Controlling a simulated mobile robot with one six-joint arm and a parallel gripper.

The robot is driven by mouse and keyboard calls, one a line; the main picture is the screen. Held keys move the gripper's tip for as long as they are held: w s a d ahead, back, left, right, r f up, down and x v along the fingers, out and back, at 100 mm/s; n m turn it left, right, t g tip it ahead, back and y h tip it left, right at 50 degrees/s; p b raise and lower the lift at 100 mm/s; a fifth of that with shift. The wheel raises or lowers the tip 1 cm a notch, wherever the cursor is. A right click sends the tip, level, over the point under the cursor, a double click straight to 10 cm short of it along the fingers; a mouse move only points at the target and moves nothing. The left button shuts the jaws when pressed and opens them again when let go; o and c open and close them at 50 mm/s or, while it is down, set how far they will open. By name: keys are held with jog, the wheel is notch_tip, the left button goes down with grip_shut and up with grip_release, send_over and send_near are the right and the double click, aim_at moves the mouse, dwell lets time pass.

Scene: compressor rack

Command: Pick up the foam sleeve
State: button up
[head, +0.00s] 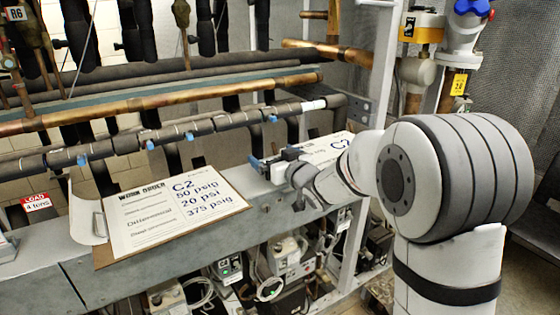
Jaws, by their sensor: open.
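Dark foam sleeving (230,120) wraps a long pipe across the rack, in sections with blue tabs between them. I cannot single out a separate loose foam sleeve. My gripper (268,162) is just below and in front of the right part of this pipe, above the grey beam. Its jaws are small and dark blue, and they are open. No object shows clearly between them. My wrist and arm come in from the right and hide part of the beam behind them.
A clipboard with a work order (165,215) leans on the grey beam (235,230), left of my gripper. Copper pipes (160,103) run above.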

jog(key=c, duration=0.7)
jog(key=shift+o, duration=0.2)
jog(key=shift+r, duration=0.1)
